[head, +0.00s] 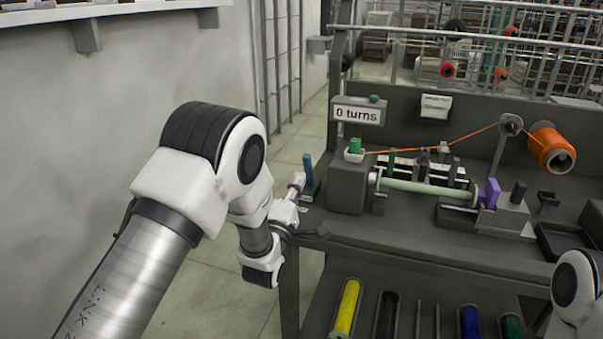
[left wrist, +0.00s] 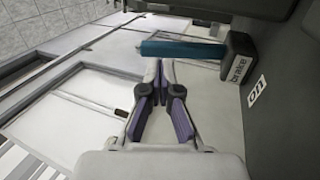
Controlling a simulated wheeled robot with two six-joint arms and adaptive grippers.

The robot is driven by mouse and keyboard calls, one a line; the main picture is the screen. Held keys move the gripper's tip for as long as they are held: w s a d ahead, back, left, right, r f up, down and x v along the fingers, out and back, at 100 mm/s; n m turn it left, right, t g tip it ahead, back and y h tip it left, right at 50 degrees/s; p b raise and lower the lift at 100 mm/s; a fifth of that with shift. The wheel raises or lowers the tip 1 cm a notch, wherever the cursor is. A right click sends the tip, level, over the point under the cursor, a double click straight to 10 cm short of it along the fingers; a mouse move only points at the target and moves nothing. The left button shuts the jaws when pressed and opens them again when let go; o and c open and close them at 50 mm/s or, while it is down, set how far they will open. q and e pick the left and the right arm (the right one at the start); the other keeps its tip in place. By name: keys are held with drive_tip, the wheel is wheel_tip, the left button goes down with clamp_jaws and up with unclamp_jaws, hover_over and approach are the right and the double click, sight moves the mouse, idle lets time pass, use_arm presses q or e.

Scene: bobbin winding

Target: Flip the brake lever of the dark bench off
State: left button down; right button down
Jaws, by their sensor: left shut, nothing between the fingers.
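The brake lever is a blue bar (head: 307,168) standing roughly upright at the left end of the dark bench (head: 400,243). In the left wrist view the blue lever (left wrist: 183,49) lies across the picture, joined to a black block marked "brake" (left wrist: 238,60). A small white label (left wrist: 257,93), seemingly reading "on", is on the dark panel beside it. My left gripper (head: 299,180) is shut and empty, close beside the lever. In the left wrist view its fingertips (left wrist: 160,66) sit just below the bar; I cannot tell whether they touch it. My right gripper is out of view.
A "0 turns" display (head: 358,112) stands above the winder. An orange thread runs from the orange spool (head: 552,148) to a green piece (head: 355,146). A purple part (head: 492,193) stands at the rod's right end. Coloured spools, including yellow (head: 346,308), lie below. Open floor lies left.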

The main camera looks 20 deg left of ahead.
sight(305, 155)
use_arm(q)
drive_tip(key=shift+x, duration=1.4)
drive_tip(key=shift+w+r+g+p, duration=0.4)
drive_tip(key=shift+r+g+p, duration=0.25)
drive_tip(key=shift+p, duration=0.9)
drive_tip(key=w+g+p, duration=0.1)
drive_tip(key=p, duration=0.2)
drive_tip(key=w+r+g+p, duration=0.1)
drive_tip(key=g+p, duration=0.1)
drive_tip(key=p, duration=0.1)
drive_tip(key=w+r+g+p, duration=0.1)
drive_tip(key=p, duration=0.2)
drive_tip(key=shift+w+g, duration=0.25)
drive_tip(key=shift+g, duration=0.1)
drive_tip(key=shift+w+f+g+p, duration=0.25)
drive_tip(key=shift+w+g+p, duration=0.2)
drive_tip(key=shift+g, duration=0.15)
drive_tip(key=shift+w+f, duration=0.2)
drive_tip(key=shift+w, duration=0.3)
drive_tip(key=shift+r, duration=0.1)
drive_tip(key=shift+r, duration=0.1)
